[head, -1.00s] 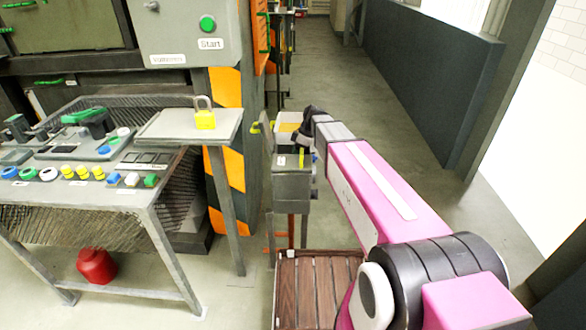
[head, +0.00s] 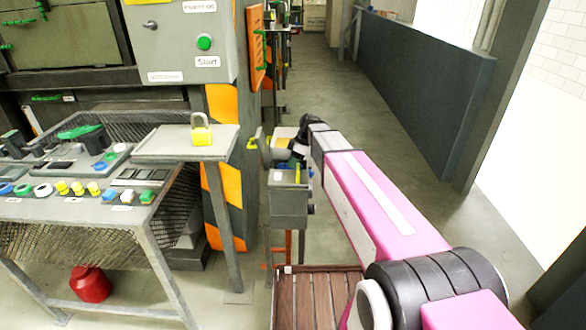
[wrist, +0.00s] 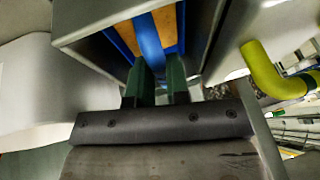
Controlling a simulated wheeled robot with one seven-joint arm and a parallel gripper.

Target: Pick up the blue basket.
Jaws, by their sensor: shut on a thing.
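The blue basket shows in the wrist view as a blue strip (wrist: 148,42) with orange-brown surfaces beside it, inside a grey metal box. Most of the basket is hidden by the box walls and my fingers. My gripper (wrist: 160,78) has its two dark green fingers at the box opening, shut on the blue strip. In the head view, my arm reaches forward to the grey box (head: 289,200) on a stand. There the basket and fingertips are too small and covered to make out clearly.
A yellow padlock (head: 201,135) stands on a small grey shelf (head: 185,148) left of the box. A control table with coloured buttons is further left. A wooden slatted platform (head: 318,300) lies below my arm. A yellow curved handle (wrist: 262,68) is right of my fingers. The aisle behind is clear.

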